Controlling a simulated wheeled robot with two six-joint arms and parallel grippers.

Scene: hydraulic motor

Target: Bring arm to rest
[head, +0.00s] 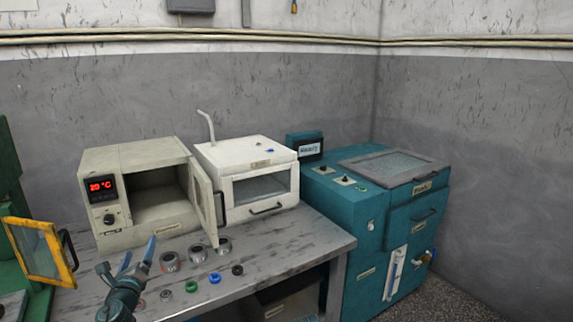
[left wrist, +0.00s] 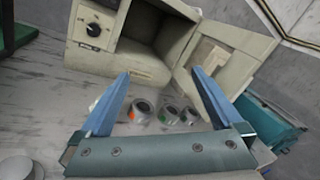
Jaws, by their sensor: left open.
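My left gripper (head: 138,262) is open and empty above the front left of the grey workbench, in front of the oven. In the left wrist view its two blue fingers (left wrist: 160,100) stand wide apart, with nothing between them in contact. Several metal cylindrical parts (left wrist: 168,114) lie on the bench beyond the fingers; in the head view they sit in a row (head: 197,252) right of the gripper. My right gripper is not in view.
A cream oven (head: 140,152) reading 20 °C has its door (head: 205,200) swung open toward the bench front. A white cabinet (head: 245,155) and a teal machine (head: 350,215) stand to the right. A yellow-framed door (head: 42,252) is at left. Small coloured rings (head: 191,286) lie near the front.

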